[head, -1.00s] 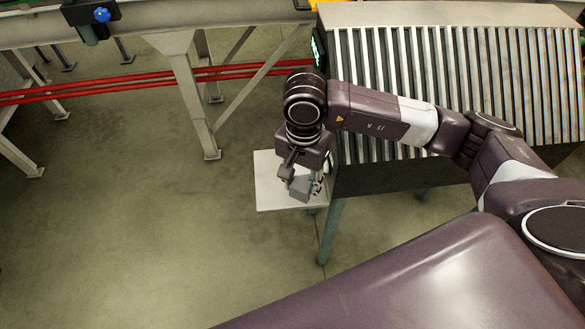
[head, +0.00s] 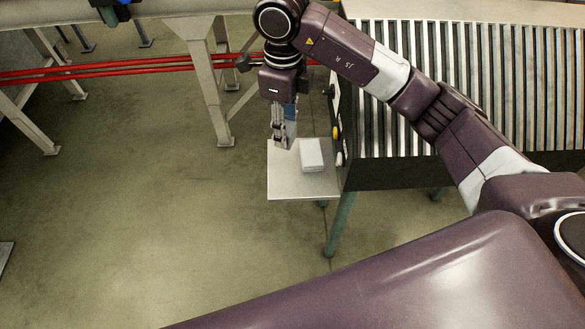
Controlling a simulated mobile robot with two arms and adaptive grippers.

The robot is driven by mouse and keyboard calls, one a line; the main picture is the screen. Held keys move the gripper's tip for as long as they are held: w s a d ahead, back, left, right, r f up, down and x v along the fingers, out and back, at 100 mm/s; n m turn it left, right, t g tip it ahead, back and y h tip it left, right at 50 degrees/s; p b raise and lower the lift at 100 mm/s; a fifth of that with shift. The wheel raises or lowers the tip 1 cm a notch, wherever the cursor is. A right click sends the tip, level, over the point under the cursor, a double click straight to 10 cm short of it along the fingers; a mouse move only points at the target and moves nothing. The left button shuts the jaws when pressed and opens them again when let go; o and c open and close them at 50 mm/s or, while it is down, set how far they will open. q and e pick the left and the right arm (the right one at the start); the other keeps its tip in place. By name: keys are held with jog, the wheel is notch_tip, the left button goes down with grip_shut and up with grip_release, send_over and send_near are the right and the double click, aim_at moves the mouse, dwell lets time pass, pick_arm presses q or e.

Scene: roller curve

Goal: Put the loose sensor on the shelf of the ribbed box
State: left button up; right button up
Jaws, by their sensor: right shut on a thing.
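The ribbed box (head: 470,95) has a top of metal rollers and dark sides. Its pale shelf (head: 285,188) sticks out at its left side. My right gripper (head: 283,142) points down at the shelf's far left part, from above. It is shut on a small blue-grey thing (head: 291,115), which looks like the loose sensor; the fingers hide part of it. I cannot tell whether it touches the shelf. A small white block (head: 312,154) lies on the shelf, just right of the gripper. My left gripper is not in view.
A yellow and a white knob or button sit on the box's left end (head: 337,133), close to the shelf. A grey frame (head: 205,70) with red pipes (head: 130,73) stands at the back left. The floor (head: 130,220) left of the shelf is clear.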

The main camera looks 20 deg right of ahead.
notch_tip(320, 180, down, 18)
jog(key=shift+r, duration=0.1)
dwell(0.4)
jog(key=o, duration=1.2)
jog(key=shift+c, duration=0.2)
notch_tip(320, 180, up, 12)
jog(key=p, duration=0.8)
jog(key=shift+s, duration=0.1)
